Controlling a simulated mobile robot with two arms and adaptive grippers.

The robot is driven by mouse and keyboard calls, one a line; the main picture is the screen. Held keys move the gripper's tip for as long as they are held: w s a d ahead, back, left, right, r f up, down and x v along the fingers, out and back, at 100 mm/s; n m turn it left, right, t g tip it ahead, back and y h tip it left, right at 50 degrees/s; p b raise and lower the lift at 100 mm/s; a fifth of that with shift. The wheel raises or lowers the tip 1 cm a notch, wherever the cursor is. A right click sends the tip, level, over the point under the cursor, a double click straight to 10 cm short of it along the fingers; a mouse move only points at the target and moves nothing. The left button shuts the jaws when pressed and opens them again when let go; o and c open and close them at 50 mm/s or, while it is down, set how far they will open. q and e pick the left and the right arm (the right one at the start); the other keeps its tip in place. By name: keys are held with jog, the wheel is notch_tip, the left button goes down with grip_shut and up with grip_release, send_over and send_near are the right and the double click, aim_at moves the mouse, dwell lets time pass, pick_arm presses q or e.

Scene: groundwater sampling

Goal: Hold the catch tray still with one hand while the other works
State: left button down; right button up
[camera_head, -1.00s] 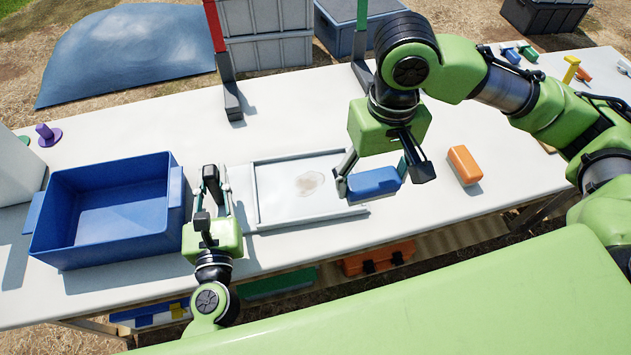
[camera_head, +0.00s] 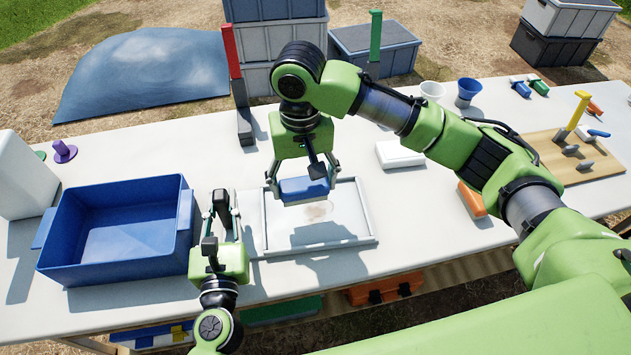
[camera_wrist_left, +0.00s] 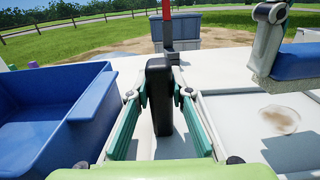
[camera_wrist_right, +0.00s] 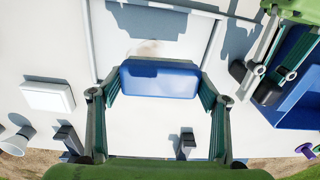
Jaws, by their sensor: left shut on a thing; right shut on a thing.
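The catch tray (camera_head: 377,238) is a shallow light-grey tray lying flat on the table, with a brownish wet-looking stain (camera_head: 316,211) on its floor. My left gripper (camera_head: 222,203) is at the tray's left side, shut on a dark upright handle (camera_wrist_left: 159,95), which stands between its fingers in the left wrist view. The handle's join to the tray is hidden. My right gripper (camera_head: 300,186) points down over the tray's far part, shut on a blue block (camera_head: 304,189). The block also shows between both fingers in the right wrist view (camera_wrist_right: 160,80). It appears slightly above the tray.
A deep blue bin (camera_head: 120,262) stands left of my left gripper. A red-topped post (camera_head: 233,55) and a green-topped post (camera_head: 375,40) stand behind. A white block (camera_head: 400,154), an orange block (camera_head: 471,200) and a wooden board (camera_head: 590,165) lie to the right.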

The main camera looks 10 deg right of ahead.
jog(key=shift+d+f, duration=0.1)
jog(key=shift+f, duration=2.85)
jog(key=shift+d+f, duration=0.15)
jog(key=shift+f, duration=0.75)
jog(key=shift+s+d, duration=0.2)
jog(key=shift+d, duration=1.7)
jog(key=shift+s+d, duration=0.15)
jog(key=shift+d, duration=1.75)
jog(key=shift+c, duration=0.4)
jog(key=a, duration=0.8)
jog(key=shift+w, duration=0.6)
jog(key=shift+w+d+f, duration=0.1)
jog(key=shift+d, duration=0.2)
jog(key=shift+s+d, duration=0.2)
jog(key=shift+d, duration=1.55)
jog(key=shift+s+d, duration=0.15)
jog(key=shift+d, duration=1.6)
jog(key=shift+w+a, duration=0.2)
jog(key=shift+a, duration=1.75)
jog(key=shift+w+a, duration=0.15)
jog(key=shift+a, duration=1.75)
jog(key=shift+d+r, duration=0.1)
jog(key=shift+r, duration=4.1)
